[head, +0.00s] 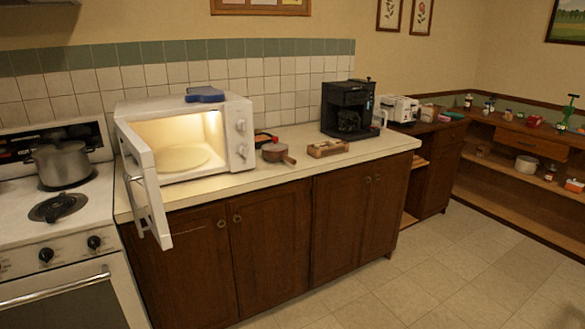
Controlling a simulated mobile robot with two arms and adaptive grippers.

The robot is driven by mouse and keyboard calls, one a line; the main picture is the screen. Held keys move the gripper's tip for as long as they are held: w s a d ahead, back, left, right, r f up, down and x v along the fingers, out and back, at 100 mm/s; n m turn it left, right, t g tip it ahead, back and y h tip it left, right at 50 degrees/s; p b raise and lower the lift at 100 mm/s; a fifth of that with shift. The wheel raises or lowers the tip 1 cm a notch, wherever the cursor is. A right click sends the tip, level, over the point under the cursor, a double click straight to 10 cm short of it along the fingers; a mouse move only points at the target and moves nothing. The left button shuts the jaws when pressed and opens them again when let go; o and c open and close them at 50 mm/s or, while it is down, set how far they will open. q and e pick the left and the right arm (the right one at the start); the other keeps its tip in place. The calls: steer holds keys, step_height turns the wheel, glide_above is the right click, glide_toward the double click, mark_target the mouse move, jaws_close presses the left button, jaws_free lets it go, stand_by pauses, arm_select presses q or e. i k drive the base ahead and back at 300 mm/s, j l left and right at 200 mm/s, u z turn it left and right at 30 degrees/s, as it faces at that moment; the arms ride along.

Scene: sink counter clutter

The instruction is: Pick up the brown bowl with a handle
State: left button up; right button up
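The brown bowl with a handle (274,152) sits on the counter to the right of the open microwave. Its short handle points toward the lower right, near the counter's middle. A low brown wooden tray or box (327,148) lies just to its right, with a small gap. Neither of my grippers shows in the head view.
The white microwave (242,133) stands with its door (150,195) swung out past the counter front. A black coffee maker (348,108) stands farther right. A pot (62,163) is on the stove at left. Bare counter (240,184) lies in front of the bowl; open floor (420,275) is at right.

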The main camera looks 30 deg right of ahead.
mark_target(280, 156)
steer(key=k+z, duration=0.2)
steer(key=z, duration=0.25)
steer(key=k+l+z, duration=0.1)
steer(key=z, duration=0.35)
steer(key=k+l+z, duration=0.15)
steer(key=z, duration=0.3)
steer(key=i+j+z, duration=0.4)
steer(key=i+j, duration=0.95)
steer(key=i, duration=0.1)
